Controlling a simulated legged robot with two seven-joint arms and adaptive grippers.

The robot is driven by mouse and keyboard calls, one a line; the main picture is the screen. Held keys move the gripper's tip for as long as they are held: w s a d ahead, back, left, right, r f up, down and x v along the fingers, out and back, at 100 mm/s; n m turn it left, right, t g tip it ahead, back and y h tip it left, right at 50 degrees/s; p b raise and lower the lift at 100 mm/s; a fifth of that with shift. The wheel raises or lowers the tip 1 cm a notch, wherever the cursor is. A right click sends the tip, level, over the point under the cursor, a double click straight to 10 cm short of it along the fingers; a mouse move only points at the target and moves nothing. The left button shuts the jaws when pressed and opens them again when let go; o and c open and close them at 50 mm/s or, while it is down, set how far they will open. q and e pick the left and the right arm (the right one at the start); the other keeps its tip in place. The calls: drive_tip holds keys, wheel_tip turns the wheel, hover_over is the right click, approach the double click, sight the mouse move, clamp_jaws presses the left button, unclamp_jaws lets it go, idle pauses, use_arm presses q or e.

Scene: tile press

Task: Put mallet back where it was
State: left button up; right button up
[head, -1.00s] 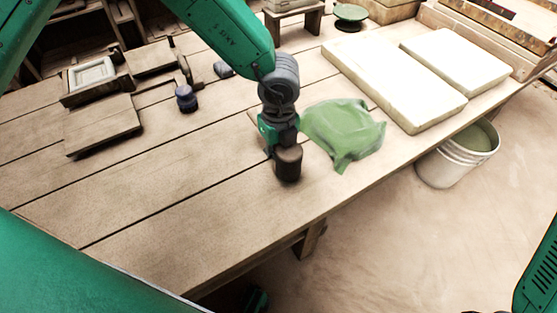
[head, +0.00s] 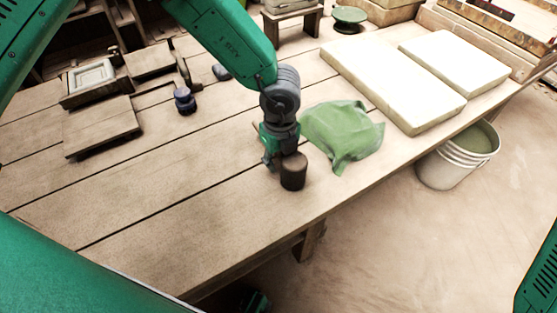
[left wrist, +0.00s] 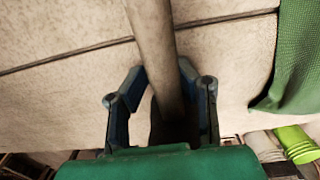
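The mallet's dark brown cylindrical head (head: 293,172) shows just below my left gripper (head: 277,160), over the front part of the table. In the left wrist view, the mallet's pale wooden handle (left wrist: 155,40) runs between the two fingers of my left gripper (left wrist: 163,75), which are closed about it. The far end of the handle is cut off by the picture's edge, and its near end is dark in shadow. I cannot tell whether the head touches the table. My right gripper is not in view.
A green cloth (head: 343,135) lies right of the mallet. White slabs (head: 395,85) lie farther right. A bucket (head: 455,160) stands beyond the table edge. A dark blue jar (head: 184,102), a wooden board (head: 100,128) and a framed tile (head: 90,78) are at left. The front-left table (head: 150,200) is bare.

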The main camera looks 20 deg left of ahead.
sight(280, 154)
use_arm(q)
wheel_tip(280, 154, up, 10)
drive_tip(key=shift+d+r+p, duration=0.1)
drive_tip(key=shift+d+p, duration=0.05)
drive_tip(key=shift+p, duration=0.65)
drive_tip(key=shift+r, duration=0.65)
drive_tip(key=shift+d, duration=0.2)
